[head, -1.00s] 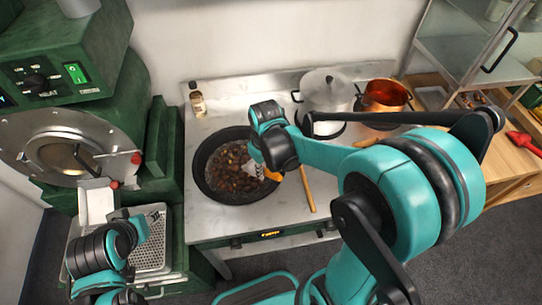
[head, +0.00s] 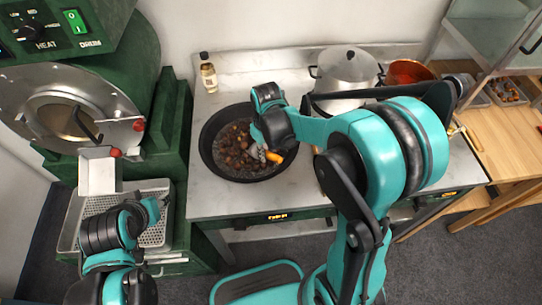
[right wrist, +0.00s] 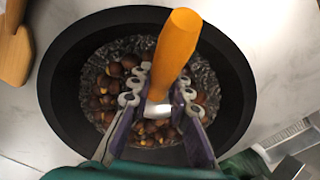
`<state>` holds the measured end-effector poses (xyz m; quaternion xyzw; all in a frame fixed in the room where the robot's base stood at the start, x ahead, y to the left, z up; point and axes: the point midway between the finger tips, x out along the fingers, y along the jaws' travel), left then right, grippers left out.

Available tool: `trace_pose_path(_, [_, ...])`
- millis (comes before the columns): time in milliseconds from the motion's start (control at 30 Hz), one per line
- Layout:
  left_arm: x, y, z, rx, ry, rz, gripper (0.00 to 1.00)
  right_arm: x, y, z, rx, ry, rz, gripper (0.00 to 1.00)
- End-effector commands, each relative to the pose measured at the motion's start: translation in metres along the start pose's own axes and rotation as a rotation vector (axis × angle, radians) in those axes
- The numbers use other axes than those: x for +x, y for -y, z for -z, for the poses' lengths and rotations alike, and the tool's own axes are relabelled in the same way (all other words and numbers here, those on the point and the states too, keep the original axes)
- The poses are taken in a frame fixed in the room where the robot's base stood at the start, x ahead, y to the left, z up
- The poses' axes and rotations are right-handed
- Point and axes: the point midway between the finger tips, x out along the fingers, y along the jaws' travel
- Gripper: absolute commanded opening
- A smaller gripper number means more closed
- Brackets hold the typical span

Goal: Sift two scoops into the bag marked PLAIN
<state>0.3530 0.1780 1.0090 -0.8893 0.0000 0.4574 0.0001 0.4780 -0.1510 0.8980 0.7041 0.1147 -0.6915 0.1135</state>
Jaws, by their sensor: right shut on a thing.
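My right gripper (right wrist: 162,115) is shut on a tool with an orange handle (right wrist: 176,48) and a metallic neck. It is over the black pan (head: 207,157), where the head view shows the handle (head: 274,157) too. Brown chestnuts (head: 235,150) lie in the pan among dark, glossy grains (right wrist: 203,72). The tool's lower end is hidden among the fingers and the pan's contents. My left gripper (head: 150,207) is above a perforated metal tray (head: 160,238) at the left; its fingers are too unclear to judge. No bag marked PLAIN shows.
A lidded steel pot (head: 347,68) and a copper pot (head: 408,72) stand behind my right arm. A small bottle (head: 208,75) stands at the back. The green roaster (head: 120,60) fills the left. A wooden table (head: 510,135) is at the right.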

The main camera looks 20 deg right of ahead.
Motion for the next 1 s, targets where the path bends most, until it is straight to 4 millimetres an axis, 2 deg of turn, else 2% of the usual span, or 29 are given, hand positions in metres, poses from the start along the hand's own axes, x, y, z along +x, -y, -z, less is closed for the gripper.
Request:
trace_pose_path(333, [0.014, 0.0, -0.01, 0.0, 0.0, 0.0, 0.4, 0.021, 0.0, 0.035, 0.0, -0.13, 0.0, 0.0])
trace_pose_path(533, [0.027, 0.0, -0.019, 0.0, 0.0, 0.0, 0.4, 0.031, 0.0, 0.056, 0.001, -0.308, 0.001, 0.0])
trace_pose_path(700, [0.019, 0.0, -0.013, 0.0, 0.0, 0.0, 0.4, 0.006, 0.0, 0.047, 0.004, -0.497, 0.001, 0.0])
trace_pose_path(1000, [0.006, 0.0, -0.004, 0.0, 0.0, 0.0, 0.4, -0.02, 0.0, 0.038, 0.002, -0.577, 0.001, 0.0])
